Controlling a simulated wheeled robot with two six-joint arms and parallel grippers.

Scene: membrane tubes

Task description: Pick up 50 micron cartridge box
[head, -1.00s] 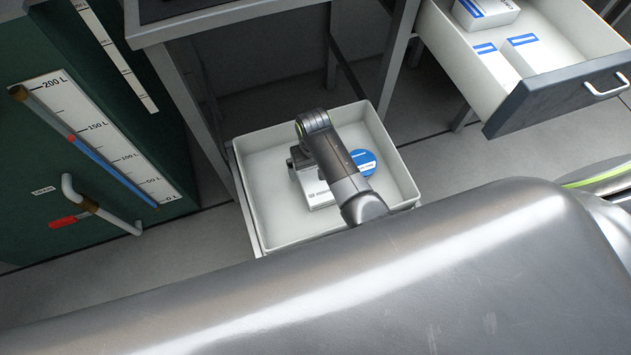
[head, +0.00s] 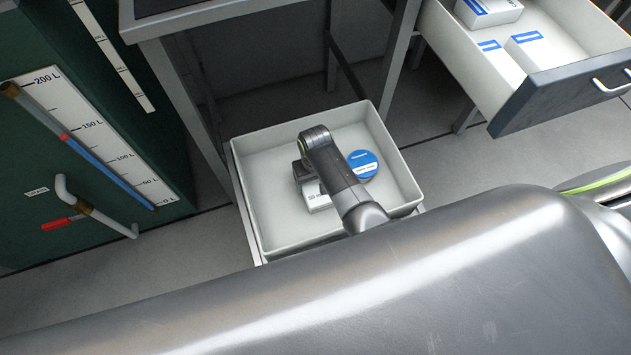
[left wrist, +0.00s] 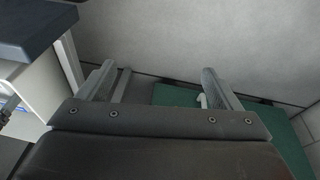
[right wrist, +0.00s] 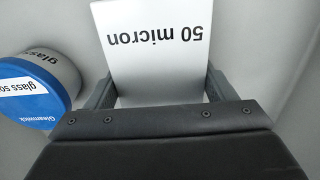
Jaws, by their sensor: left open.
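The white 50 micron cartridge box (right wrist: 155,65) is in the right wrist view, its label upside down. In the head view the box (head: 319,199) lies in the pale open drawer (head: 262,215), partly hidden by my right arm. My right gripper (right wrist: 160,85) is over the box, with one finger on each side of it. The fingers are spread about as wide as the left ones; contact with the box is not clear. My left gripper (left wrist: 160,85) is open and empty, away from the drawer.
A blue-lidded round jar (head: 363,166) stands beside the box; it also shows in the right wrist view (right wrist: 35,90). The drawer walls surround both. Another open drawer (head: 560,85) with several white boxes is at upper right. A green tank (head: 45,225) stands at left.

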